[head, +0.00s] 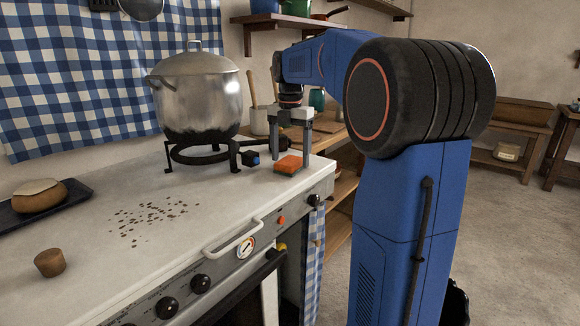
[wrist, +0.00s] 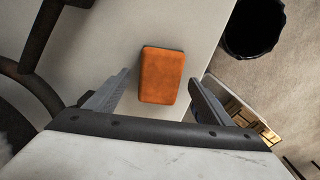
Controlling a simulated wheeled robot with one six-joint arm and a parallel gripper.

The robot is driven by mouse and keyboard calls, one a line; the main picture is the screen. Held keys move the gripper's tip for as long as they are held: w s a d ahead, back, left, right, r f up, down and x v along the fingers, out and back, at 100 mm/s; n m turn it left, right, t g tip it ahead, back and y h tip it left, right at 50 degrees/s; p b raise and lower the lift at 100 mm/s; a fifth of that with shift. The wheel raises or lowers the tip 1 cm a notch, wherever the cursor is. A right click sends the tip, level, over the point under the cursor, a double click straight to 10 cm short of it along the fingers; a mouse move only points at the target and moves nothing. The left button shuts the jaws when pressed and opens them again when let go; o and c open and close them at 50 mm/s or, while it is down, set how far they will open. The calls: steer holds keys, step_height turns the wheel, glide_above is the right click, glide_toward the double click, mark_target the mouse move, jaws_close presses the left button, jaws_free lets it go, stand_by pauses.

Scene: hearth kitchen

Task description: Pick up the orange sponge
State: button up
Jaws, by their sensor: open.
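The orange sponge (head: 288,165) lies flat on the white stovetop near its right end in the head view. It also shows in the wrist view (wrist: 162,75), where its whole orange top is visible. My gripper (head: 289,163) is open and points down over the sponge. In the wrist view my gripper (wrist: 162,85) has one finger to the left and one to the right of the sponge, with gaps on both sides. Nothing is held. I cannot tell exactly how high the fingertips are above the stovetop.
A large metal pot (head: 197,92) stands on a black burner ring (head: 205,155) left of the sponge. Dark crumbs (head: 150,217), a small brown cork-like piece (head: 50,262) and a dark tray (head: 75,196) with a bread-like item are farther left. The stovetop edge is close on the right.

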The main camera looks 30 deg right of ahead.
mark_target(290, 160)
steer(key=shift+f, duration=0.75)
steer(key=c, duration=1.1)
steer(key=shift+r, duration=0.1)
step_height(290, 160, up, 10)
steer(key=shift+f, duration=0.1)
steer(key=shift+o, duration=0.4)
